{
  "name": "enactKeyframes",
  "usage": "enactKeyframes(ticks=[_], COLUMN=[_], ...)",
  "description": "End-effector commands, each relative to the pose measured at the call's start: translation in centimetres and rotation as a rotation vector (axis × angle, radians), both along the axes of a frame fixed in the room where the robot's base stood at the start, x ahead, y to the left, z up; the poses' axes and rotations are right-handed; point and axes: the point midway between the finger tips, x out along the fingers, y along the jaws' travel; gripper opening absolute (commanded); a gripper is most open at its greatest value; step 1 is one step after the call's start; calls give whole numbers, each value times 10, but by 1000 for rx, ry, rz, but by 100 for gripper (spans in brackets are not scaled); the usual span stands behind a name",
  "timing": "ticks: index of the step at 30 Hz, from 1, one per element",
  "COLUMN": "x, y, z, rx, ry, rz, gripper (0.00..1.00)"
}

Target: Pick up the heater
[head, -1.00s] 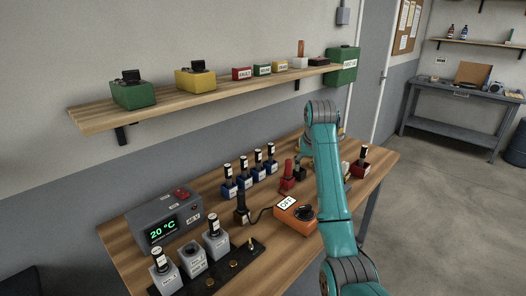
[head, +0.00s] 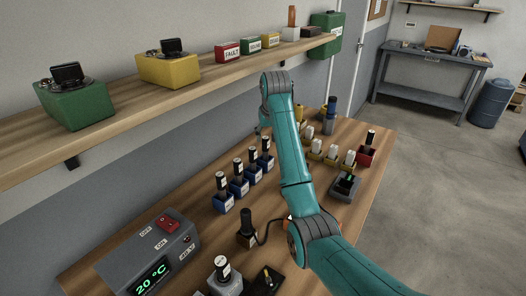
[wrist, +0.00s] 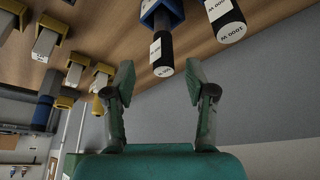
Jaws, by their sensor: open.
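Several black cylinders with white labels, which look like heaters, stand upright in a row of blue holders; the nearest cylinder (head: 220,183) is in a blue holder (head: 223,205). My gripper (wrist: 161,78) is open and empty. In the wrist view, one black cylinder (wrist: 163,52) in a blue holder (wrist: 160,10) shows ahead, between the finger directions and apart from them. A second cylinder (wrist: 226,20), labelled 1000 W, is to its right. In the head view my arm hides most of the gripper, near the row's far end. I cannot tell which cylinder is meant.
Yellow holders with white pieces (head: 331,152) and a red holder (head: 366,156) stand right of my arm. A grey control box (head: 150,262) reading 20 °C is at the front left. A wall shelf (head: 110,112) with coloured boxes overhangs the table's back.

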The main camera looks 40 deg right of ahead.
Motion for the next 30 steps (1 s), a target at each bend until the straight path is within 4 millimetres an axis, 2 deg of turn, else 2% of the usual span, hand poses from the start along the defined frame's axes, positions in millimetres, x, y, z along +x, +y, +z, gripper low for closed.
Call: enactKeyframes(ticks=[3,11,21,30], x=[6,13,32,33], y=[-3,-5,-10,-11], z=[-16,-31,-69,-72], rx=[1,0,1,0], ry=[2,1,2,-1], rz=[0,0,0,0], gripper=[55,55,55,55])
